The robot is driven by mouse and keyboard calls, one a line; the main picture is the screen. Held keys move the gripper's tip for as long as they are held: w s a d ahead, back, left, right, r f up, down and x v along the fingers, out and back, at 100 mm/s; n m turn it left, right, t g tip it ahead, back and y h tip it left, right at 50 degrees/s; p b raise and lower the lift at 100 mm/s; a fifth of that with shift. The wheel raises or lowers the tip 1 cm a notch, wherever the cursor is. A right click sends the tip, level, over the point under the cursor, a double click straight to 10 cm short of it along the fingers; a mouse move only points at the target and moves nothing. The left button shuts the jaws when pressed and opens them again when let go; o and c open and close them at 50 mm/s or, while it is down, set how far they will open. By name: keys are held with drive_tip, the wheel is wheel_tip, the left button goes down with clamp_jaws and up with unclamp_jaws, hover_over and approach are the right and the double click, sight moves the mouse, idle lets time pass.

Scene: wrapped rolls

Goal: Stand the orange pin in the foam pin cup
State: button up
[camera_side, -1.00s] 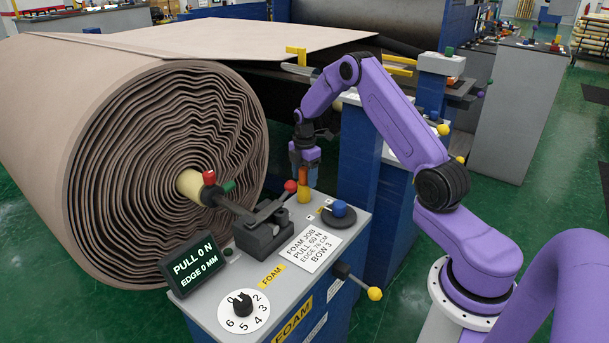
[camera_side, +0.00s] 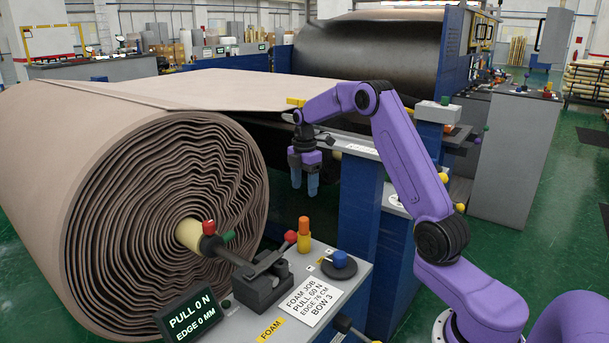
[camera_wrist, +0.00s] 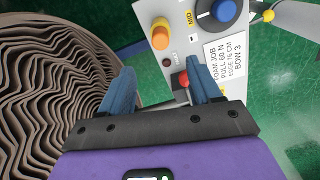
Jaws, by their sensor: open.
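The orange pin (camera_side: 304,224) stands upright in a short yellow cup (camera_side: 304,243) on the grey console top. In the wrist view the orange pin (camera_wrist: 160,28) shows near the top, with a yellow rim round it. My gripper (camera_side: 304,191) hangs above the pin, with its blue fingers pointing down, apart and empty. In the wrist view the open fingers of my gripper (camera_wrist: 160,70) are clear of the pin. The pin's lower end is hidden inside the cup.
The console (camera_side: 335,272) carries a red-knobbed lever (camera_side: 290,237), a blue knob (camera_side: 340,260), a job card (camera_side: 307,297) and a display (camera_side: 190,318). A large wrapped roll (camera_side: 150,190) stands to the left. Space around my gripper is free.

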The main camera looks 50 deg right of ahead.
drive_tip(key=shift+r, duration=1.5)
drive_tip(key=s+a+r, duration=0.1)
drive_tip(key=s+a, duration=0.3)
drive_tip(key=a, duration=0.4)
drive_tip(key=s+a+r+m, duration=0.1)
drive_tip(key=s+a, duration=0.4)
drive_tip(key=a, duration=0.3)
drive_tip(key=s+a+r, duration=0.1)
drive_tip(key=s+a, duration=0.3)
drive_tip(key=a, duration=0.5)
drive_tip(key=s+a+f+m, duration=0.1)
drive_tip(key=s, duration=1.1)
drive_tip(key=s+a+f+m, duration=0.1)
drive_tip(key=s+f, duration=0.1)
drive_tip(key=s, duration=1.1)
